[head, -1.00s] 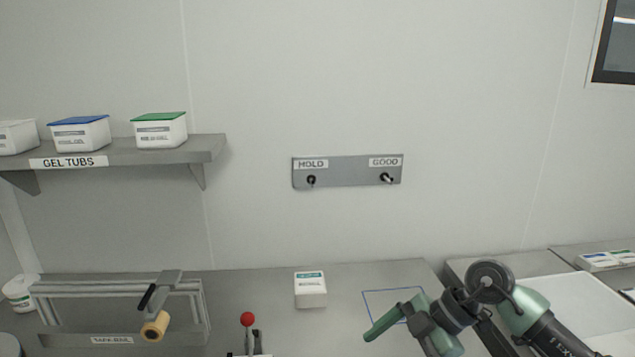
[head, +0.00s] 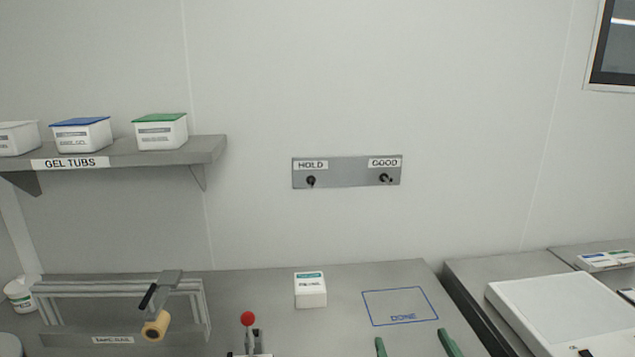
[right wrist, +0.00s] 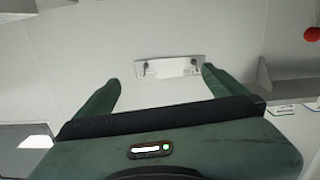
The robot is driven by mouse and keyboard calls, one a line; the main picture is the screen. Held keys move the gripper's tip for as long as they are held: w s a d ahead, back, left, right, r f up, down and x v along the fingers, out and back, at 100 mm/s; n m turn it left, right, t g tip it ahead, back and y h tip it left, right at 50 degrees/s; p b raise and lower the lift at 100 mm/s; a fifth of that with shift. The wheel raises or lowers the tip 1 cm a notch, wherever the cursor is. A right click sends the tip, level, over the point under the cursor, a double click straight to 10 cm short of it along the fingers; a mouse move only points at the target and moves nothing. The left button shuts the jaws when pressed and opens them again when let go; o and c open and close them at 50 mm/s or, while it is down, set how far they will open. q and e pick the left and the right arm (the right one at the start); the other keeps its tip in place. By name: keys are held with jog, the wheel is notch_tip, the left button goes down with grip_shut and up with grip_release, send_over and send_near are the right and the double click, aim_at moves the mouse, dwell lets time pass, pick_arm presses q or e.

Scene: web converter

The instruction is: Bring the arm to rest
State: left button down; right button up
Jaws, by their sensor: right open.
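My right gripper (head: 414,346) shows only as two green fingertips at the bottom edge of the head view, below the blue DONE outline. The fingers are apart and nothing is between them. In the right wrist view the gripper (right wrist: 162,88) is also open and empty, and the wall plate (right wrist: 171,70) shows beyond its fingers. The rest of the right arm is out of the head view. My left gripper is in neither view.
The blue DONE outline (head: 400,306) on the bench is empty. A white box (head: 310,290) stands left of it. A red-knobbed lever (head: 248,319) and tape rail (head: 112,340) are farther left. The HOLD/GOOD plate (head: 347,172) and gel tub shelf (head: 150,150) are on the wall.

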jog(key=s+f+g, duration=0.1)
jog(key=f, duration=0.1)
jog(key=s+d+f+g+h, duration=0.1)
jog(key=f, duration=0.1)
jog(key=s+d+f+m+g, duration=0.1)
jog(key=s+f, duration=0.1)
jog(key=shift+d+f+h, duration=0.2)
jog(key=shift+h, duration=0.2)
jog(key=s+f+n+g, duration=0.1)
jog(key=s+f+g, duration=0.6)
jog(key=s, duration=0.5)
jog(key=s+f+g, duration=0.4)
jog(key=s+f, duration=0.5)
jog(key=s, duration=0.2)
notch_tip(320, 180, down, 26)
jog(key=s+g+b, duration=0.1)
jog(key=s, duration=0.1)
jog(key=s+d+f, duration=0.1)
jog(key=s+f, duration=0.7)
jog(key=s+d+f+g, duration=0.1)
jog(key=s+d+f, duration=0.1)
jog(key=s+f, duration=0.6)
jog(key=shift+s+d+f+n+g+y+b, duration=0.25)
jog(key=shift+s+d+n+g+y+b, duration=0.05)
jog(key=shift+s+n+b, duration=0.1)
